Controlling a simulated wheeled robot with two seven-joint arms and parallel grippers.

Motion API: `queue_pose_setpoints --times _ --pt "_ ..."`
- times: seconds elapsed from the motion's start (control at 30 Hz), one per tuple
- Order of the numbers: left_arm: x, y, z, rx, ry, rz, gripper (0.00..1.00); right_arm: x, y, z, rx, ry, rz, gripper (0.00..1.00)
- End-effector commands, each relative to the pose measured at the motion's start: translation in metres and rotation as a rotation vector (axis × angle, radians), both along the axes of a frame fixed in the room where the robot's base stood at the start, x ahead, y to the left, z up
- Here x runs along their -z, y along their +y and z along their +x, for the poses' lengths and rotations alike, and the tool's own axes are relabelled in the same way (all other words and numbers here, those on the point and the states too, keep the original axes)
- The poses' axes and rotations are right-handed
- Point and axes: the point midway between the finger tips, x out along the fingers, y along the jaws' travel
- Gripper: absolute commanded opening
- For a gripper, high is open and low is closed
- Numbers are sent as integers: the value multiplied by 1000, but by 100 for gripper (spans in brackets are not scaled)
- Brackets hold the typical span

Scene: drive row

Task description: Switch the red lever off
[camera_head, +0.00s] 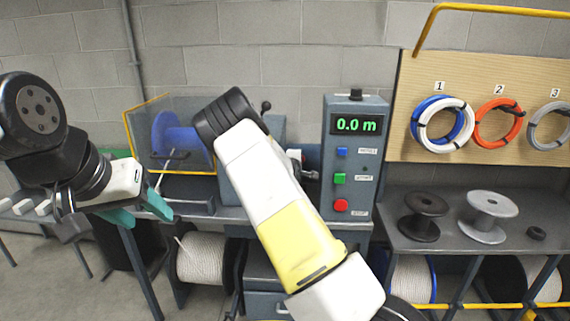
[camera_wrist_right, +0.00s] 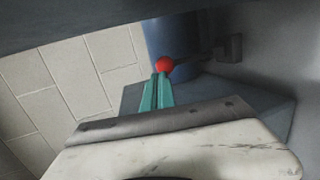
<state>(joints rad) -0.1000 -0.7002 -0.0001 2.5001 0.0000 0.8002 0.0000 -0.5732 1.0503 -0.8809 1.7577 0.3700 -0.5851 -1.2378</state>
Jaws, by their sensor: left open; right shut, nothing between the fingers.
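The red lever's ball knob (camera_wrist_right: 165,64) shows in the right wrist view, at the end of a dark rod from a bracket (camera_wrist_right: 229,49). My right gripper (camera_wrist_right: 161,76) is shut, its teal fingertips at the knob's lower edge; I cannot tell whether they touch it. Nothing shows between the fingers. In the head view my right arm covers this area, and neither the red knob nor the right gripper shows. My left gripper (camera_head: 150,212) is open and empty, with teal fingers, at the left near the bench's front edge.
A control box (camera_head: 355,155) reads 0.0 m and has blue, green and red buttons. A clear guard with yellow edges (camera_head: 140,105) covers a blue spool (camera_head: 178,138).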

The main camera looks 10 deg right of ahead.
Motion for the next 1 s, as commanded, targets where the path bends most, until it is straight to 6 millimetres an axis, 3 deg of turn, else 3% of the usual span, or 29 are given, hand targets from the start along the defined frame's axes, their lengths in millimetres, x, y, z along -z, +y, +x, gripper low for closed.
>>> queue_pose_setpoints --times 0.53,0.77,0.87,1.0 --pt "0 0 0 0 0 0 53 -28 32 -67 -4 0 2 0" --pt "0 0 0 0 0 0 53 -33 37 -85 6 4 23 0" --pt "0 0 0 0 0 0 53 -28 32 -95 38 29 120 0" --pt "0 0 0 0 0 0 53 -17 29 -122 119 95 397 0"
